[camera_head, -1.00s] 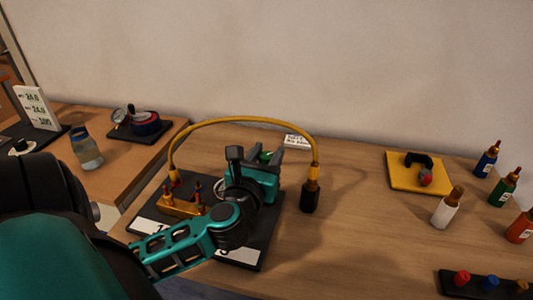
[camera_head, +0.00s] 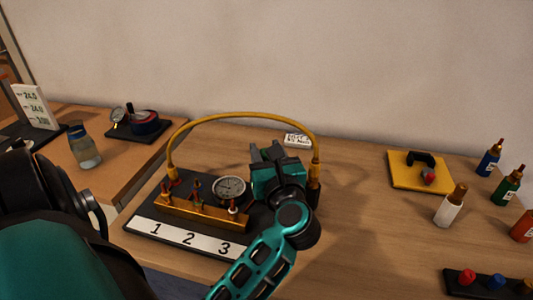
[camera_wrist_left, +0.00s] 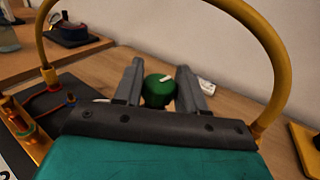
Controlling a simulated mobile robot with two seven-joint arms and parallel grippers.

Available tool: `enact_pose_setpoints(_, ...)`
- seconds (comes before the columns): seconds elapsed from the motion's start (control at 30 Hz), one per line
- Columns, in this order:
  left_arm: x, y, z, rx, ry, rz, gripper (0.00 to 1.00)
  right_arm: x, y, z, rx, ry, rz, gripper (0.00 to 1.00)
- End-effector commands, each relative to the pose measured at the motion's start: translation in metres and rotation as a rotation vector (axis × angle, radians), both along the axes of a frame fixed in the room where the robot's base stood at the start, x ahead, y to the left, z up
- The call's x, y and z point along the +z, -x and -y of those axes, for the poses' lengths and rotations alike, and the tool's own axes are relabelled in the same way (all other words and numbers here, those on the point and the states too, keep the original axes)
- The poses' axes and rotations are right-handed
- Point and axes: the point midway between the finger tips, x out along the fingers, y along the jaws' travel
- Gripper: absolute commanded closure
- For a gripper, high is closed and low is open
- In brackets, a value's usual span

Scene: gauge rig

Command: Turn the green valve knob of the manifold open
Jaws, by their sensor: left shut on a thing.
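The green valve knob (camera_wrist_left: 160,91), with a white mark on top, sits between the two fingers of my left gripper (camera_wrist_left: 160,88) in the left wrist view. My left gripper (camera_head: 272,153) is shut on it, behind the right part of the manifold in the head view, where the gripper hides the knob. The brass manifold (camera_head: 190,210) lies on a black base plate with a white strip numbered 1, 2, 3. A round gauge (camera_head: 230,188) and several small red-tipped posts stand at it. My right gripper is not in view.
A yellow hose (camera_head: 240,116) arches over the manifold to a black fitting on the right, close to my gripper. A yellow pad (camera_head: 415,180), several bottles (camera_head: 487,160) and a black rack (camera_head: 485,285) stand at the right. A flask (camera_head: 84,148) is on the left table.

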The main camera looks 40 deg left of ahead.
Motion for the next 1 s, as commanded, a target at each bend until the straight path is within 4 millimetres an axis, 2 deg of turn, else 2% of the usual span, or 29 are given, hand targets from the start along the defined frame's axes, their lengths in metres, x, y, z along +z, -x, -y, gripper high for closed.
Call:
enact_pose_setpoints(0.37, 0.0018, -0.0003, -0.0003, 0.004, -0.004, 0.004, 0.90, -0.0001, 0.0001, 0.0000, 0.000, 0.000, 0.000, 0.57)
enact_pose_setpoints(0.4, 0.0018, -0.0004, -0.0004, 0.004, -0.003, 0.004, 0.59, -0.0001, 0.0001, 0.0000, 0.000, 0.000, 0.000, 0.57)
enact_pose_setpoints(0.6, 0.0013, -0.0002, -0.0003, 0.004, -0.002, 0.002, 0.41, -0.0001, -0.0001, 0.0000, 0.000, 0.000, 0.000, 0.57)
enact_pose_setpoints(1.0, 0.0006, 0.0000, -0.0004, 0.004, -0.002, 0.001, 0.41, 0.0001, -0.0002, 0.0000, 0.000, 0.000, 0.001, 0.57)
